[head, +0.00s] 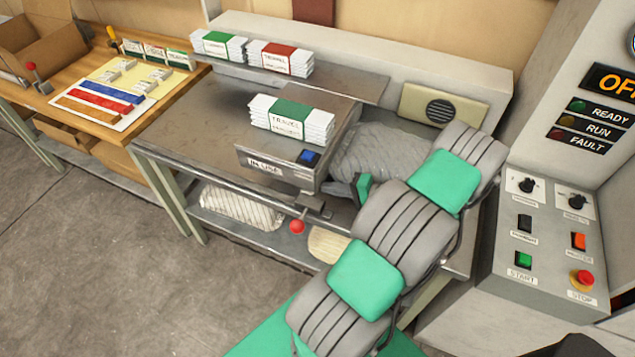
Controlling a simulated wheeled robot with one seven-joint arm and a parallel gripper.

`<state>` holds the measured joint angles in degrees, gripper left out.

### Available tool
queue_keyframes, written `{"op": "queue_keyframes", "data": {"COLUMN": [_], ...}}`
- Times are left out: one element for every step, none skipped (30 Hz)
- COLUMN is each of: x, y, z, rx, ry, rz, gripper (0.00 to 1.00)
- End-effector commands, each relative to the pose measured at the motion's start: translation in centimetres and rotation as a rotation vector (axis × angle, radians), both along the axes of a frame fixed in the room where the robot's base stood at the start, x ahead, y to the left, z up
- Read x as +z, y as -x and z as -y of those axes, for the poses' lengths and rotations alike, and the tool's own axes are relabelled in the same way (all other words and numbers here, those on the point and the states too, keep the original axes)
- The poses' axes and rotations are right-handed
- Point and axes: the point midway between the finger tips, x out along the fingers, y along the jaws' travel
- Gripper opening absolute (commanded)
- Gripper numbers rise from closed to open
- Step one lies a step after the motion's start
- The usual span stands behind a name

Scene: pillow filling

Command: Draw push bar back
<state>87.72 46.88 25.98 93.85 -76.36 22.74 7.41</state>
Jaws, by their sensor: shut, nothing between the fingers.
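The push bar appears to be the short metal bar (309,208) with a red ball knob (297,227) at the front of the metal box marked IN USE (270,168). The knob hangs out over the bench's front edge. My gripper (338,191) is mostly hidden behind my arm; a small grey and green part shows just right of the box. It looks shut and empty, a little behind and right of the knob. I cannot tell whether it touches the bar. A grey quilted pillow-like form (380,148) lies behind it, partly covered by my arm.
White packs with a green band (291,117) sit on the box. More packs (280,58) stand on the rear shelf (345,84). A control panel (549,240) with buttons is close on the right. Open floor (110,240) lies front left.

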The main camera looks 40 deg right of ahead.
Motion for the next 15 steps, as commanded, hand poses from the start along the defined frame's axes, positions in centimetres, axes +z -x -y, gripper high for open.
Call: {"op": "queue_keyframes", "data": {"x": [0.0, 0.0, 0.0, 0.0, 0.0, 0.0, 0.0, 0.0, 0.0, 0.0, -0.1, -0.1, -0.1, -0.1, -0.1], "y": [-0.2, -0.2, -0.3, -0.4, -0.5, -0.6, -0.6, -0.6, -0.7, -0.8, -1.0, -1.5, -1.9, -2.4, -3.1], "z": [-0.2, -0.3, -0.4, -0.5, -0.6, -0.7, -0.8, -0.8, -0.9, -1.0, -1.1, -1.3, -1.4, -1.7, -2.0], "rx": [0.004, 0.006, 0.009, 0.012, 0.015, 0.018, 0.019, 0.021, 0.022, 0.023, 0.025, 0.026, 0.026, 0.027, 0.026], "ry": [0.0, 0.0, 0.0, -0.001, 0.0, 0.0, 0.0, 0.0, -0.001, 0.0, -0.001, -0.001, -0.001, 0.0, 0.0], "rz": [0.0, 0.0, 0.0, 0.0, 0.0, 0.0, 0.0, 0.0, 0.0, 0.0, 0.0, 0.0, 0.001, 0.0, 0.001], "gripper": [0.0, 0.0, 0.0, 0.0, 0.0, 0.0, 0.0, 0.0, 0.0, 0.0, 0.0, 0.0, 0.0, 0.0, 0.0]}}
